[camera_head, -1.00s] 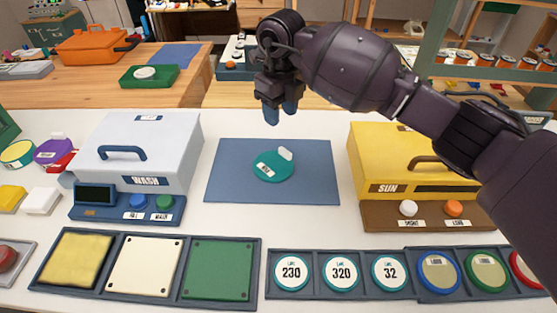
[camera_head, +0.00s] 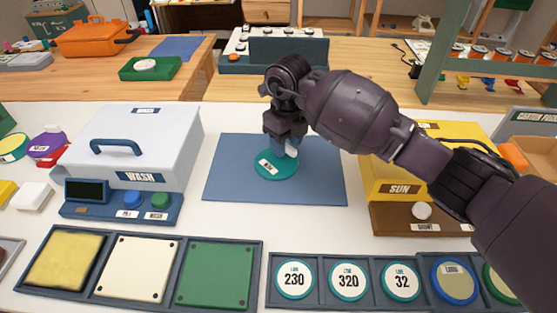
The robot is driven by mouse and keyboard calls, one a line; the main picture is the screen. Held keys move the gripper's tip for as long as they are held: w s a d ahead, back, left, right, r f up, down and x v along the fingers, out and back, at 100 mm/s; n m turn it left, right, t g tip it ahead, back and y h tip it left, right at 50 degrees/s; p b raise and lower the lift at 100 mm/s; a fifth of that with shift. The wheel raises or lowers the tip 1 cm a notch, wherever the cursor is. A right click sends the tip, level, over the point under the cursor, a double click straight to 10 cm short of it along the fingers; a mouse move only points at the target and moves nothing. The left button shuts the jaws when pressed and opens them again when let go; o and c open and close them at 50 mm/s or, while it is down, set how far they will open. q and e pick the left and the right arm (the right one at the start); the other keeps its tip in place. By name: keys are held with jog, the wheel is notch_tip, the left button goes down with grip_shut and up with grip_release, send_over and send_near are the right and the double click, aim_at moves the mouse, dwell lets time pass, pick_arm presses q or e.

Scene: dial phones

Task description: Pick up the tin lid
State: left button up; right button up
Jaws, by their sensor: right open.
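The tin lid is a round teal disc (camera_head: 273,168) with a small white label and a white knob (camera_head: 291,147). It lies on the blue mat (camera_head: 230,186) in the middle of the white counter. My right gripper (camera_head: 286,148) points down over the far side of the lid, its blue fingertips at the knob. It is open; I cannot tell whether the fingers touch the knob. The fingers partly cover the lid's far edge. My left gripper is not in view.
A white WASH box (camera_head: 143,147) stands left of the mat and a yellow SUN box (camera_head: 392,188) right of it, partly behind my arm. Trays with coloured squares (camera_head: 139,269) and round dials (camera_head: 347,282) line the front. The mat around the lid is clear.

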jog(key=shift+f, duration=0.1)
jog(key=shift+c, duration=0.4)
grip_shut()
